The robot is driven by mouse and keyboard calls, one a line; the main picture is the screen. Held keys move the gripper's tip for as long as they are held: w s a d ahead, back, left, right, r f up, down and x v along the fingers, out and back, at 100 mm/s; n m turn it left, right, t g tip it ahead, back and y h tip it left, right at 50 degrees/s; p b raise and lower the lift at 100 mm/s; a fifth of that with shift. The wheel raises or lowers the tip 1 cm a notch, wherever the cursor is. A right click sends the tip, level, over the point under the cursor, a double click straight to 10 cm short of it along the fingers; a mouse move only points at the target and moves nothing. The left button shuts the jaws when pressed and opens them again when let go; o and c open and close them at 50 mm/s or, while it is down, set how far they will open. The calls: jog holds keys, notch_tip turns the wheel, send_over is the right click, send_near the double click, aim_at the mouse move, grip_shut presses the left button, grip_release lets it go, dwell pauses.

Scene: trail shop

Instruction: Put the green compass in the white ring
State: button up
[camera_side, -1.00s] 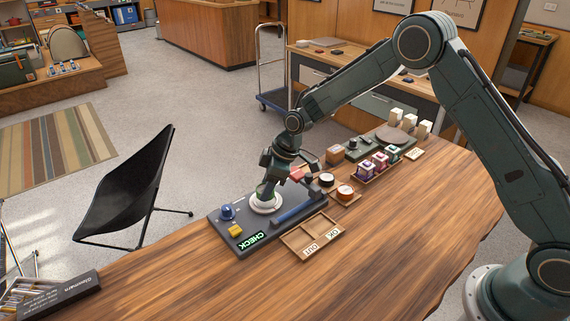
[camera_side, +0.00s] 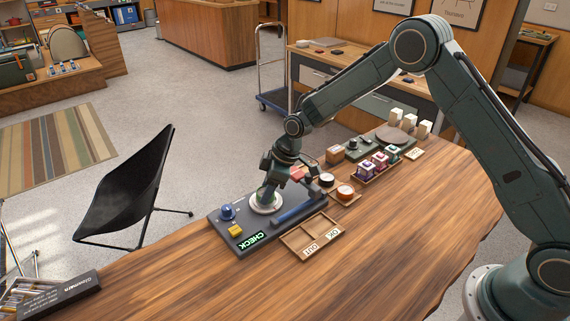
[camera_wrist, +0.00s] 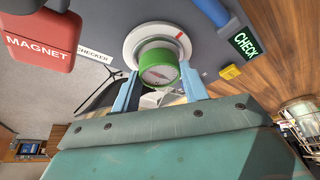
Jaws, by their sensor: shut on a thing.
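In the side view my gripper (camera_side: 268,190) is right over the white ring (camera_side: 266,208) on the dark checker board. There the compass is mostly hidden by the fingers. I cannot tell whether it touches the ring's floor.
The board carries a blue knob (camera_side: 227,211), a yellow block (camera_side: 236,230), a blue bar (camera_side: 298,209) and a lit CHECK sign (camera_side: 252,241). A red magnet block (camera_wrist: 40,42) is close by. An empty two-part wooden tray (camera_side: 293,238) stands in front; boxed items (camera_side: 365,167) stand behind.

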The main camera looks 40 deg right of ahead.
jog(key=shift+f, duration=0.4)
dwell(1.2)
jog(key=o, duration=1.5)
jog(key=shift+r, duration=0.2)
jog(key=shift+r, duration=3.85)
